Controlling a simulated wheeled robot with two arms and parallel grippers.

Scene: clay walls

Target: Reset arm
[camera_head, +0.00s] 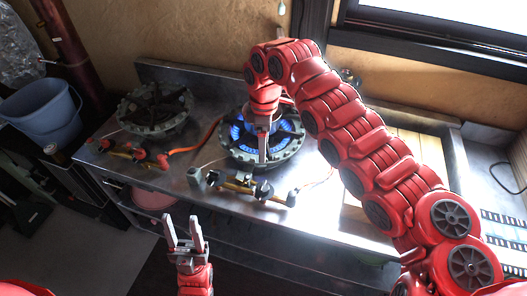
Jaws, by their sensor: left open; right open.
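My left gripper (185,232) is low in the head view, in front of the counter's front edge. Its two grey fingers point up and are spread apart with nothing between them. My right arm arches in from the right over the counter. Blue flames show in this burner's ring.
A second burner (155,107), with no flame visible, stands to the left on the metal counter (205,155). Orange hoses run between the burners. A blue bucket (42,112) stands at far left. A wooden board (432,152) lies behind my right arm. A window is at upper right.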

